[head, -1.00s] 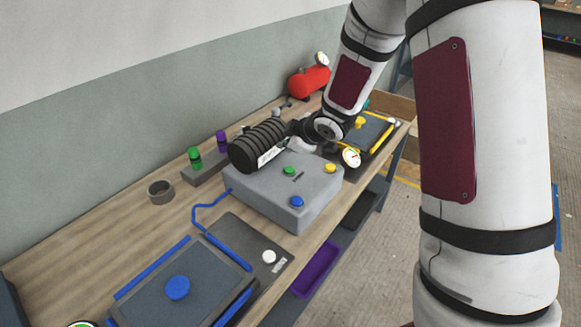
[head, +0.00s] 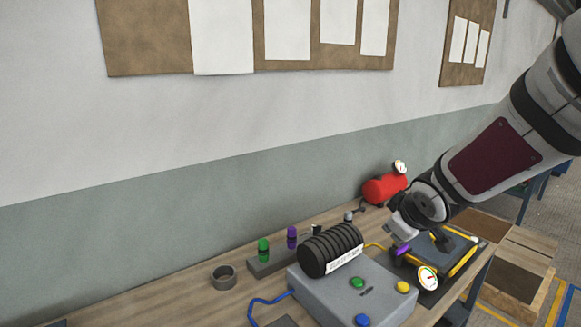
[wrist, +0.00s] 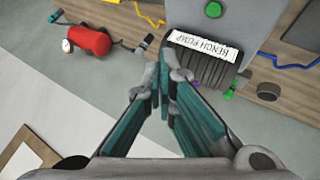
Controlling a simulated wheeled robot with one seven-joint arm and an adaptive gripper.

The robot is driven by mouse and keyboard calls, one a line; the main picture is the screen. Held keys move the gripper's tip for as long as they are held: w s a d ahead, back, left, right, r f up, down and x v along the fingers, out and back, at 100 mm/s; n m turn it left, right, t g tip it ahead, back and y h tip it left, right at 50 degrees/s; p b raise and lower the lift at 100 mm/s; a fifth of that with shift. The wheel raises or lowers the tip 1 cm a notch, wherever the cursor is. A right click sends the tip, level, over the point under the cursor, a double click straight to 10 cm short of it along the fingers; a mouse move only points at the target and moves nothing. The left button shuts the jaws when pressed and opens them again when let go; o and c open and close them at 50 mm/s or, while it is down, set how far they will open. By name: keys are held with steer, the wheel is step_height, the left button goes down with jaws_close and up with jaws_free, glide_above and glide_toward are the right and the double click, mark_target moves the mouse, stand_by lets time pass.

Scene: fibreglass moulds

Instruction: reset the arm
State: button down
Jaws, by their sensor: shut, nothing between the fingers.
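My gripper (wrist: 163,72) shows in the wrist view with its teal-sided fingers converging, shut and empty. In the head view my arm comes in from the right and its end (head: 400,229) hangs over the bench, right of the pump; the fingertips are hard to make out there. The black ribbed bench pump (head: 330,250) sits on a grey box (head: 340,296) with green, yellow and blue buttons. In the wrist view the pump (wrist: 205,65) and its label lie just beyond the fingertips, and the fingers look apart from it.
A red compressor (head: 384,188) with a gauge stands at the back of the bench; the wrist view also shows it (wrist: 91,41). Green (head: 263,250) and purple (head: 291,237) knobs and a grey ring (head: 223,277) lie left. A yellow-edged mould (head: 462,262) lies right. Pinboards hang above.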

steer(key=s+a+r+m+g, duration=0.1)
steer(key=s+r+m, duration=0.1)
steer(key=s, duration=0.7)
steer(key=s+a+r+m+g, duration=0.1)
steer(key=s+r+m, duration=0.2)
steer(key=s, duration=0.6)
steer(key=s+a+r+m+g, duration=0.1)
steer(key=s+a+r+m, duration=0.1)
steer(key=s, duration=0.8)
steer(key=shift+r+m+y, duration=0.3)
steer(key=shift+r+y, duration=0.1)
steer(key=shift+r, duration=0.05)
